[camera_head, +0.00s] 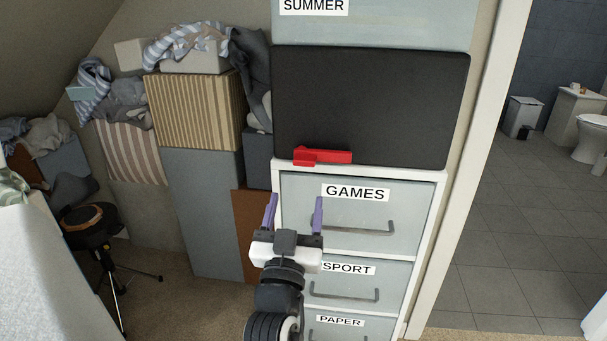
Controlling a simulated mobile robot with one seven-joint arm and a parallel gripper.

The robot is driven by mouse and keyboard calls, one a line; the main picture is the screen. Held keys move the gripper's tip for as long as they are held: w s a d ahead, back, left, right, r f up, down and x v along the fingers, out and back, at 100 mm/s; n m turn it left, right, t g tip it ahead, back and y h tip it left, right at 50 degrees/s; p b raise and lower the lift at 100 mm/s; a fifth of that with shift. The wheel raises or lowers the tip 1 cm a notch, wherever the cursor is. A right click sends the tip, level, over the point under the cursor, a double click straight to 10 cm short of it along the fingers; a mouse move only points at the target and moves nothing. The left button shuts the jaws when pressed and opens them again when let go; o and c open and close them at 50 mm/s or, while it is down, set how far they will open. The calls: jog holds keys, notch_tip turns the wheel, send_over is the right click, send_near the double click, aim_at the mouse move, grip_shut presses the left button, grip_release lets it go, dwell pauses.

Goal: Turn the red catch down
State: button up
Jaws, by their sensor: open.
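The red catch (323,157) is at the lower left edge of a black panel (372,100), just above the white top edge of the drawer unit. It lies close to horizontal, with its longer arm pointing right. My gripper (294,203) is below the catch, in front of the left side of the GAMES drawer (410,208). Its two purple fingers point upward and stand apart, with nothing between them. The fingertips are apart from the catch in the picture. The catch is in full view.
SPORT (390,278) and PAPER (380,327) drawers with protruding handles are below. Striped boxes (192,112) and cloths are stacked to the left, with a dark round stool (88,218) nearer. A white door frame (478,150) and tiled bathroom floor (500,240) are right.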

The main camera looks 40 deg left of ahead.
aim_at(304, 164)
jog(key=p+x, duration=0.2)
jog(key=x, duration=0.7)
jog(key=shift+w+r+p, duration=0.25)
jog(key=shift+r+p, duration=0.1)
jog(key=shift+c, duration=0.3)
grip_shut()
